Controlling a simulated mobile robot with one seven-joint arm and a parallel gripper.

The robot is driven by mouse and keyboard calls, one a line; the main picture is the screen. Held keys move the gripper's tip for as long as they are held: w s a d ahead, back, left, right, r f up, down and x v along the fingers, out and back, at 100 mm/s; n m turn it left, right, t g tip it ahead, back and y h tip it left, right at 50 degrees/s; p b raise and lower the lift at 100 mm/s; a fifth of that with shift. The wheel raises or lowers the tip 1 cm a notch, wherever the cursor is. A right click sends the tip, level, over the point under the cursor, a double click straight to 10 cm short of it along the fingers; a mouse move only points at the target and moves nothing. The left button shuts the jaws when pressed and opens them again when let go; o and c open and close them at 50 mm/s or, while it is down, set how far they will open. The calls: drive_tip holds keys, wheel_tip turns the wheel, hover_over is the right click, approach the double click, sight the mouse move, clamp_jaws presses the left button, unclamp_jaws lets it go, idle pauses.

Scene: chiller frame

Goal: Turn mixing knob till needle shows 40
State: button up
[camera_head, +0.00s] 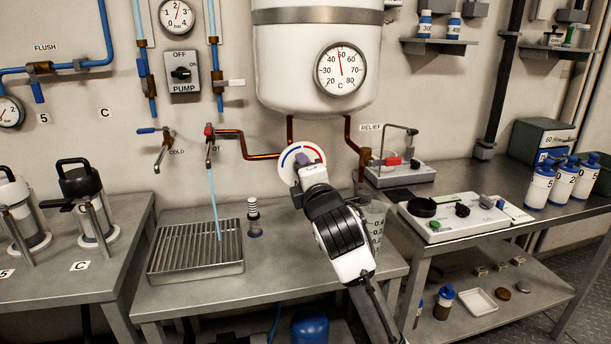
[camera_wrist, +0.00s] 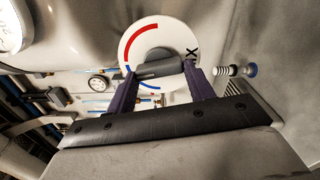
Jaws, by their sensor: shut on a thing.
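The mixing knob's white dial plate (camera_head: 288,163) with red and blue arcs sits below the tank. In the wrist view the grey knob bar (camera_wrist: 158,68) lies between my two purple fingers, in front of the plate (camera_wrist: 130,48). My gripper (camera_head: 309,166) is shut on this knob; its fingers (camera_wrist: 162,72) are at the two ends of the bar. In the head view my gripper hides most of the knob. The round C gauge (camera_head: 341,85) on the tank shows its red needle pointing nearly straight up, between the 40 and 60 marks.
Water runs from the spout (camera_head: 210,150) into a slotted drain tray (camera_head: 160,265). A small ribbed bottle (camera_head: 253,217) stands beside the tray. A clear graduated beaker (camera_head: 376,222) is partly hidden behind my arm.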

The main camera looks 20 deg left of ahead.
drive_tip(key=o, duration=1)
drive_tip(key=b+v, duration=0.1)
drive_tip(key=v, duration=1.2)
drive_tip(key=shift+s+d+b, duration=0.25)
drive_tip(key=shift+s+b, duration=0.1)
drive_tip(key=shift+b, duration=0.05)
